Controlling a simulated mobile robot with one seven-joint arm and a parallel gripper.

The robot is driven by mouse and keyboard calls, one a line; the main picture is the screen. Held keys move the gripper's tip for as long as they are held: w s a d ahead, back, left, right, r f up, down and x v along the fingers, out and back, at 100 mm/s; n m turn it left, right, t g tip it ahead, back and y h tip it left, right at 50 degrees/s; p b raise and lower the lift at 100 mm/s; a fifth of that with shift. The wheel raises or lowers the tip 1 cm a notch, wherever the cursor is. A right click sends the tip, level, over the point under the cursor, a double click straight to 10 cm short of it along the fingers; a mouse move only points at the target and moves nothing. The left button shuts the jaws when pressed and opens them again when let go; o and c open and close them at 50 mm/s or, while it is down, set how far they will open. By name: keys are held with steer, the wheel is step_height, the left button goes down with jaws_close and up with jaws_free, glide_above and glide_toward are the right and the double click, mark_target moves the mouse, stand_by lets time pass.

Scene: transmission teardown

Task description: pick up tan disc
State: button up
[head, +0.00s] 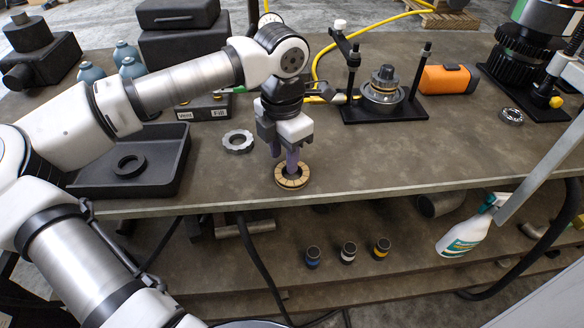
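The tan disc (292,182) is a ring with a segmented tan face and a dark centre. It lies on the workbench near the front edge, in the middle of the head view. My gripper (284,162) points down right at the disc, with its purple fingers reaching to the disc's far side and centre. One finger overlaps the disc in the picture. I cannot tell whether the fingers touch it or how far apart they are.
A grey toothed ring (238,147) lies just left of my gripper. A black tray (165,182) holding a dark ring (129,166) is further left. A fixture (383,112) with a bearing stack stands behind right.

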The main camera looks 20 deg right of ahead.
steer(key=shift+f, duration=0.65)
jaws_close()
steer(key=shift+r, duration=0.2)
step_height(320, 180, up, 28)
steer(key=shift+f+p, duration=0.15)
steer(key=shift+p, duration=0.2)
